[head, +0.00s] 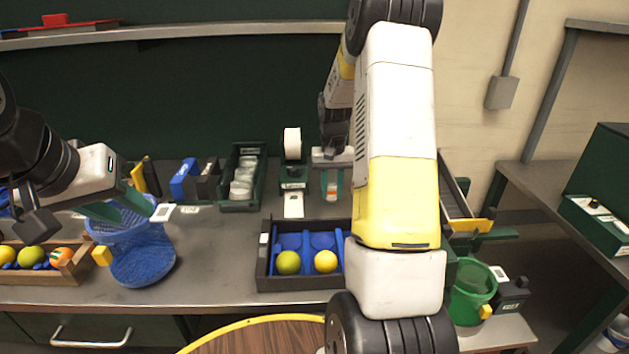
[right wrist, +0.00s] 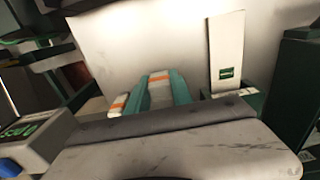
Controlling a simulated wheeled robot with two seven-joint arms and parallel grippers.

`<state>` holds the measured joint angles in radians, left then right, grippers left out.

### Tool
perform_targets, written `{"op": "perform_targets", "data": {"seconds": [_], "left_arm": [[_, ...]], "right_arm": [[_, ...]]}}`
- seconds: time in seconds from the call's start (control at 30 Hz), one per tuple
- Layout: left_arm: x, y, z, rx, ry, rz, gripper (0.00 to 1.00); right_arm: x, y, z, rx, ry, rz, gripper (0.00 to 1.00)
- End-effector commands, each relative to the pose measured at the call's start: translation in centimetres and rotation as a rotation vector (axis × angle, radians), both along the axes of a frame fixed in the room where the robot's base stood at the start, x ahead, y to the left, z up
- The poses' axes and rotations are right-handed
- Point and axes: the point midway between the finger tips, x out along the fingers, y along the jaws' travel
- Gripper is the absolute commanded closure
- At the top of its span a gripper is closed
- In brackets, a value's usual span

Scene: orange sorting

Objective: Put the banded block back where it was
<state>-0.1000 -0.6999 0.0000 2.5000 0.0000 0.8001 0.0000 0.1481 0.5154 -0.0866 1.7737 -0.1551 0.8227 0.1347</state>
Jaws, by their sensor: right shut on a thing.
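The banded block (head: 332,192), white with an orange band, is between the teal fingers of my right gripper (head: 332,184) in the head view. In the right wrist view the block (right wrist: 159,88) shows between the same fingers, which are shut on it. Whether it touches the table is hard to tell. A second white patch with an orange stripe (right wrist: 116,104) lies left of the fingers there; I cannot tell if it is a reflection.
A label printer with a white roll (head: 292,145) stands left of the block. A green bin of jars (head: 242,195) is further left. A black crate (head: 292,284) with a blue insert holds two fruits in front.

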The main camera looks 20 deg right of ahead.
Motion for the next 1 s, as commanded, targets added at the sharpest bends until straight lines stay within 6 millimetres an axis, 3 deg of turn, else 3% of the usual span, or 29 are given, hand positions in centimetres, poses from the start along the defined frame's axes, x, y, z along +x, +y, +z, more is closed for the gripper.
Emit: {"op": "perform_targets", "data": {"seconds": [1.0], "left_arm": [[0.0, 0.0, 0.0, 0.0, 0.0, 0.0, 0.64]], "right_arm": [[0.0, 0.0, -1.2, 0.0, 0.0, 0.0, 1.0]]}}
